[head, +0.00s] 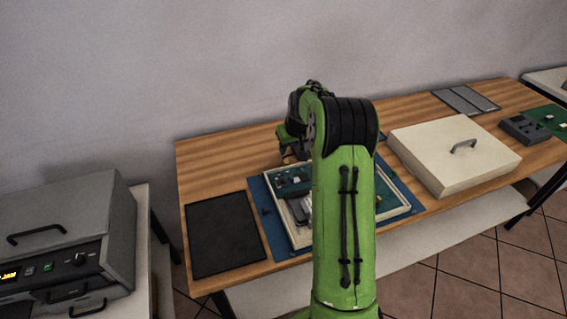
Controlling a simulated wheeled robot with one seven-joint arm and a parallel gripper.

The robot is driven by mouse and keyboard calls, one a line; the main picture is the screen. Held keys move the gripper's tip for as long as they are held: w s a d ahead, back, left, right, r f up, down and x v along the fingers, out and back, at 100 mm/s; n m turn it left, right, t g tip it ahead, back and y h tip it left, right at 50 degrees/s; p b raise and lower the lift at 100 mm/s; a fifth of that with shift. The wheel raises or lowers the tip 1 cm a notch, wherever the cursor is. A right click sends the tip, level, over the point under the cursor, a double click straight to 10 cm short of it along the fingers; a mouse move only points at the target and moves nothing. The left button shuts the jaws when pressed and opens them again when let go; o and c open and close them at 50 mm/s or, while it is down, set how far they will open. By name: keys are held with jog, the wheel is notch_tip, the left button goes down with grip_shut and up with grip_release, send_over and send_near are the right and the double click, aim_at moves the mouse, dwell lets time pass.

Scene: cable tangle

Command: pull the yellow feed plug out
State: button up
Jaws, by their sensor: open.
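No yellow feed plug can be made out in the head view. An open cream casing (283,222) lies on a blue mat (262,200). A green circuit board (292,178) with small pale parts and a grey block (301,206) shows inside its left part. My green arm stands in front and hides the middle of the casing. The arm's far end bends down to the left above the casing's back edge. My gripper itself is hidden, and so is whatever lies behind the arm.
A cream lid (440,165) with a grey handle lies right of the casing on the wooden table (228,160). A black mat (224,233) lies left, bare. A grey device (65,235) stands at the far left. A dark block (525,130) sits at the right.

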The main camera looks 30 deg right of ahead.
aim_at(286, 161)
jog(key=b+x, duration=0.1)
jog(key=x, duration=0.9)
grip_shut()
